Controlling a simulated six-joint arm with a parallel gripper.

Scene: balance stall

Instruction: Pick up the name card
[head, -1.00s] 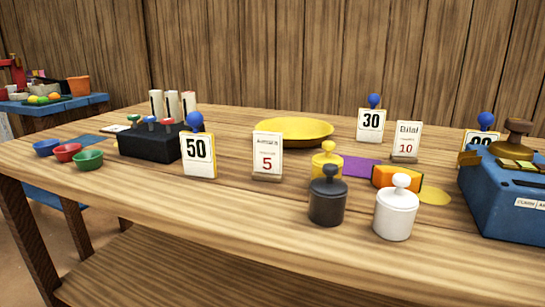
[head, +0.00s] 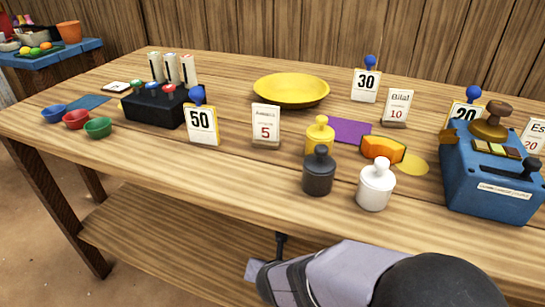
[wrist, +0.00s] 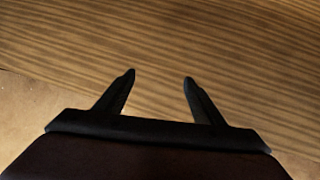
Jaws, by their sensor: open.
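Several white cards with names and red numbers stand on the table; I cannot tell which one is meant. One reads "Bilal 10" (head: 396,107) at the back right. One with a red 5 (head: 266,126) stands near the middle, its name too small to read. One starting "Es", with a 20 (head: 533,137), is cut off at the right edge. My gripper (wrist: 159,77) is open and empty in the wrist view, over bare wood with no card in sight. In the head view my arm enters at the bottom, in front of the table, apart from the cards.
Near the front stand a black weight (head: 319,173), a white weight (head: 375,187) and a yellow weight (head: 320,138). A blue scale (head: 490,180) is at right, a yellow dish (head: 291,91) behind. A "50" sign (head: 202,125) stands left. The front strip of table is clear.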

